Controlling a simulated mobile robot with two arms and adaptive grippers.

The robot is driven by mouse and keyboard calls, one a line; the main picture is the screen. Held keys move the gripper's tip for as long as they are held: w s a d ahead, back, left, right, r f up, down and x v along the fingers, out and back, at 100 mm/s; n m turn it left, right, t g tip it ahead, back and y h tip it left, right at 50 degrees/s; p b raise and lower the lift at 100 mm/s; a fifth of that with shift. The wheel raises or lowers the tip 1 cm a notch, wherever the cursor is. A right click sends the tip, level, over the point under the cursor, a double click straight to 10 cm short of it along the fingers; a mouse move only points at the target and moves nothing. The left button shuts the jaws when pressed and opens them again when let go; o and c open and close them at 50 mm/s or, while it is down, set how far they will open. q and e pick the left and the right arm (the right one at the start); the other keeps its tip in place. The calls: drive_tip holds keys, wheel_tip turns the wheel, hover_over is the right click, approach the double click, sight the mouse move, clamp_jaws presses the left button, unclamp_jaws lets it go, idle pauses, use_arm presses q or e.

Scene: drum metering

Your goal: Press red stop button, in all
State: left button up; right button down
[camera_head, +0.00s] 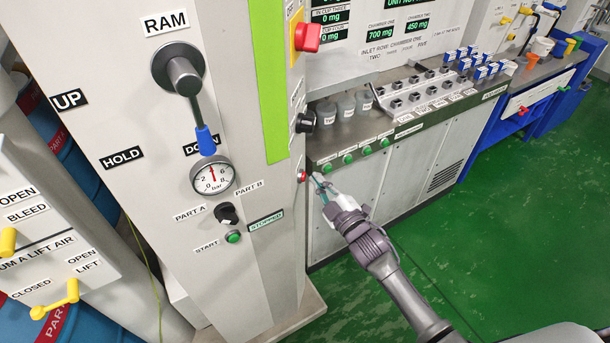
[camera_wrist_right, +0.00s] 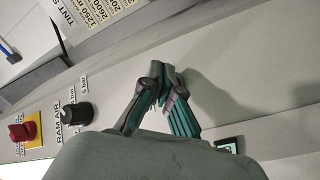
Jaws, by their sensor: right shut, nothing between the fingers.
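A small red button (camera_head: 302,176) sits on the right side face of the grey ram column (camera_head: 235,60), low down, below a black knob. My right gripper (camera_head: 318,183) is shut and empty, its fingertips right beside this button; I cannot tell whether they touch it. In the right wrist view, the closed fingertips (camera_wrist_right: 170,78) are close to the grey panel, and the small button does not show there. A green button (camera_head: 233,237) labelled START and a STOPPED display (camera_head: 265,221) are on the column's front. My left gripper is not in view.
A red knob on a yellow plate (camera_head: 307,37) is higher on the column; it also shows in the wrist view (camera_wrist_right: 18,132). A black knob (camera_head: 305,122) lies between. A bench with green buttons (camera_head: 350,159) stands right. Green floor (camera_head: 480,240) is clear.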

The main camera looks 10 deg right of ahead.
drive_tip(key=shift+d, duration=0.1)
drive_tip(key=d, duration=0.1)
drive_tip(key=s+d, duration=0.1)
drive_tip(key=d, duration=0.1)
drive_tip(key=s+d+p, duration=0.1)
drive_tip(key=shift+s+d, duration=0.1)
drive_tip(key=shift+d, duration=0.15)
idle(0.3)
idle(0.6)
drive_tip(key=s+d+f+m+g+h+b, duration=0.1)
drive_tip(key=s+d+f+m+g+h, duration=0.3)
drive_tip(key=f, duration=0.7)
drive_tip(key=s+a+f+g+y+b, duration=0.1)
drive_tip(key=s+f, duration=0.5)
drive_tip(key=f, duration=0.5)
drive_tip(key=s+d+f+m+g+h+b, duration=0.1)
drive_tip(key=s+d+f+m+g+h, duration=0.3)
drive_tip(key=f, duration=0.7)
drive_tip(key=s+f+m+g, duration=0.1)
drive_tip(key=s+f, duration=0.5)
drive_tip(key=s, duration=0.6)
drive_tip(key=s+a+f+m+g+b, duration=0.1)
drive_tip(key=s+f+g, duration=0.3)
drive_tip(key=s+f, duration=0.3)
drive_tip(key=s+a+f+m+g+b, duration=0.1)
drive_tip(key=s+f, duration=0.5)
drive_tip(key=s, duration=1)
drive_tip(key=shift+s+a+f+g+y, duration=0.15)
drive_tip(key=shift+s+f+g+y, duration=0.25)
drive_tip(key=shift+g, duration=0.5)
